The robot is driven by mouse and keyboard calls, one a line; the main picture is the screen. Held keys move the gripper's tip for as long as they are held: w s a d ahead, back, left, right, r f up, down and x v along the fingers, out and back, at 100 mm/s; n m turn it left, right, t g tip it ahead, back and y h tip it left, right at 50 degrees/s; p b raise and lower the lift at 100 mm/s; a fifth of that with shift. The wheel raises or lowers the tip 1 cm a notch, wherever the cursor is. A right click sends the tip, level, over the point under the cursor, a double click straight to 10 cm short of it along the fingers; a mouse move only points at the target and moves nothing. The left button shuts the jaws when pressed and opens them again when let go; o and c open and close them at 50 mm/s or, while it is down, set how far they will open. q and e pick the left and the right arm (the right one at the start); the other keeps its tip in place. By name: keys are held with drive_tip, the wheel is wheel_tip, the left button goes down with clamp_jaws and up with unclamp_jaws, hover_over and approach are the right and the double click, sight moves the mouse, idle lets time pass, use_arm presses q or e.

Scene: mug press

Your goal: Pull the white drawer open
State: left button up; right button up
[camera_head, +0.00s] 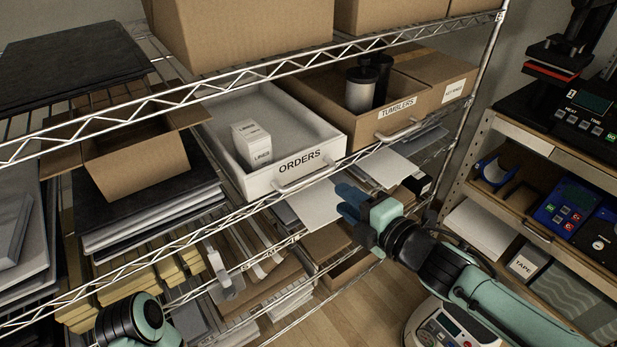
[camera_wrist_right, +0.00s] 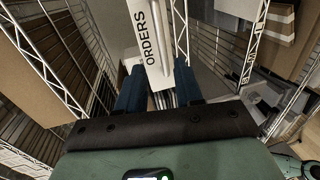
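The white drawer (camera_head: 335,128) is an open-topped bin on the wire shelf, with "ORDERS" on its front and a bar handle (camera_head: 305,180) below the lettering. Its front also shows at the top of the right wrist view (camera_wrist_right: 150,38). My right gripper (camera_head: 345,200) is just right of and below the handle in the head view. Its two blue fingers (camera_wrist_right: 157,72) are apart and point toward the drawer front, with no grip on the handle visible. Part of my left arm shows at the lower left; its gripper is not in view.
A small white box (camera_head: 250,142) stands inside the drawer. A cardboard bin marked "TUMBLERS" (camera_head: 425,100) sits right beside it. An open cardboard box (camera_head: 135,165) is to its left. A wire shelf rail (camera_head: 290,65) runs above. Papers (camera_head: 310,203) lie below the drawer.

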sight(314, 179)
drive_tip(key=b+x, duration=0.1)
drive_tip(key=x, duration=1.1)
clamp_jaws()
